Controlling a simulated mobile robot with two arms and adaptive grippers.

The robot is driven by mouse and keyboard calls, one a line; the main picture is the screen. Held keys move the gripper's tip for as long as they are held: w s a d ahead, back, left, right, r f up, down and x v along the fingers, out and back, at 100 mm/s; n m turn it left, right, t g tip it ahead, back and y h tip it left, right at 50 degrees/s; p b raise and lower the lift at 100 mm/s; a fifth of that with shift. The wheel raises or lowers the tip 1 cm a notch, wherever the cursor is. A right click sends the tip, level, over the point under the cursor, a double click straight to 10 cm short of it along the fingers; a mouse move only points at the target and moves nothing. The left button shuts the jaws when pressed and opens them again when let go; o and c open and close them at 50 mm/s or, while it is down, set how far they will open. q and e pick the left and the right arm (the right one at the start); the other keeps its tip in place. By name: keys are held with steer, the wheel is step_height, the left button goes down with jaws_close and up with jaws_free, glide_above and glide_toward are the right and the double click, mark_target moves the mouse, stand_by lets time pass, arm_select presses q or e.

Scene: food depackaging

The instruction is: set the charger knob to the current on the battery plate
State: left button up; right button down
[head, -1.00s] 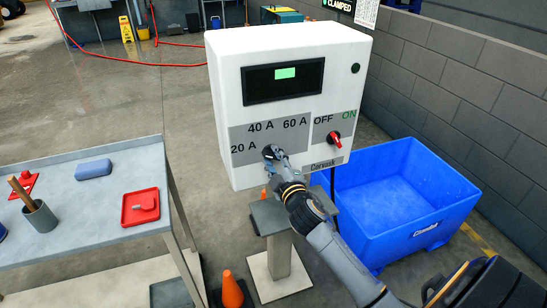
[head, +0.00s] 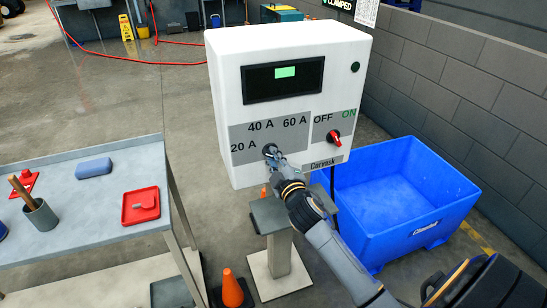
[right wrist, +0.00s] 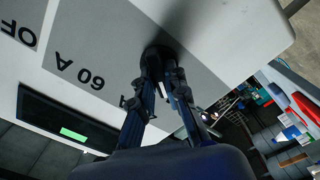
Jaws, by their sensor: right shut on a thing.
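The white charger box (head: 222,92) stands on a post in the middle of the head view. Its grey dial panel (head: 300,140) reads 20 A, 40 A and 60 A around the dark current knob (head: 268,150). My right gripper (head: 274,156) is shut on this knob, and the fingers hide most of it, so I cannot read its pointer. In the right wrist view the fingers close on the round dark knob (right wrist: 157,54). A red switch (head: 335,138) sits between the OFF and ON labels. The battery plate is not identifiable. My left gripper is out of view.
A blue bin (head: 372,250) stands right of the charger, before a grey block wall (head: 460,90). A grey table (head: 95,225) at the left holds a red tray (head: 140,206), a blue block (head: 93,167) and a cup (head: 41,215). An orange cone (head: 232,289) stands below.

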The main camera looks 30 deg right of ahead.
steer(key=shift+d+m+p, duration=0.15)
steer(key=shift+m+p, duration=1.3)
steer(key=shift+m, duration=2.8)
steer(key=shift+d+m+p, duration=0.1)
steer(key=shift+m+p, duration=1.35)
steer(key=shift+m, duration=2.8)
steer(key=c, duration=1.4)
jaws_free()
steer(key=shift+o, duration=0.2)
steer(key=v, duration=1.2)
steer(key=shift+s, duration=0.1)
